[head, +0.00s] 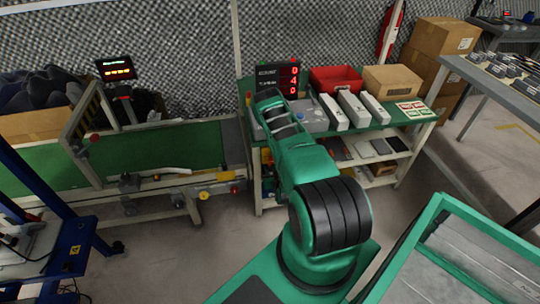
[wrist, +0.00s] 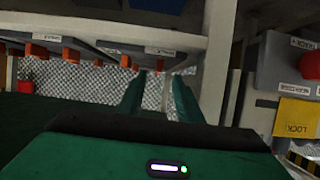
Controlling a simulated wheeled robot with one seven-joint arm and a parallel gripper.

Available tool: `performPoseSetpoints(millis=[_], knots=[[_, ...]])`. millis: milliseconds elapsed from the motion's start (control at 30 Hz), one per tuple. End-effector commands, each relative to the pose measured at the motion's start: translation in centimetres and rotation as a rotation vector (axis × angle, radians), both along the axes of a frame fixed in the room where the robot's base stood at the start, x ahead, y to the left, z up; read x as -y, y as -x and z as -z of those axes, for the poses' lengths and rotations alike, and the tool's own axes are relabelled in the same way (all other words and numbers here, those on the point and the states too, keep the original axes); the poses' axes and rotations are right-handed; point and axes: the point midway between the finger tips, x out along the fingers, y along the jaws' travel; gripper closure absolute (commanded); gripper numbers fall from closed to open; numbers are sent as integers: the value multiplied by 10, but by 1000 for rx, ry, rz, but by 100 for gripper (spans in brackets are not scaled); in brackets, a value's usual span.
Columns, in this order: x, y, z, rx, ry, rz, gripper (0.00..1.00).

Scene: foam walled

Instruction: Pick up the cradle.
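I cannot make out with certainty any thing that is the cradle in either view. My gripper (wrist: 156,92) shows in the wrist view as two green fingers standing apart, with only the foam wall seen between them. In the head view my green arm reaches toward the left end of the green-topped bench (head: 390,127) and covers part of it. The gripper's fingers are not clear in the head view.
On the bench stand a counter display (head: 278,77), a red bin (head: 336,79), white upright holders (head: 334,112) and a cardboard box (head: 391,81). A green conveyor (head: 180,146) is at left. In the wrist view, a labelled ledge (wrist: 150,47) hangs close above the fingers; a yellow lock tag (wrist: 297,119) is at right.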

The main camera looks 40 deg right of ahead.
Motion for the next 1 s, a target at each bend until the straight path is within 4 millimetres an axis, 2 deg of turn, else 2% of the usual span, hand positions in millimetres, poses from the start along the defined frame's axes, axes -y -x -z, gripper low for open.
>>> performPoseSetpoints(millis=[167, 500, 833, 967, 1000], knots=[[6, -8, 3, 1, 0, 1, 67], [27, -42, 18, 1, 0, 1, 67], [30, -47, 20, 0, 1, 0, 67], [29, -47, 20, 0, 1, 0, 98], [29, -47, 20, 0, 1, 0, 100]])
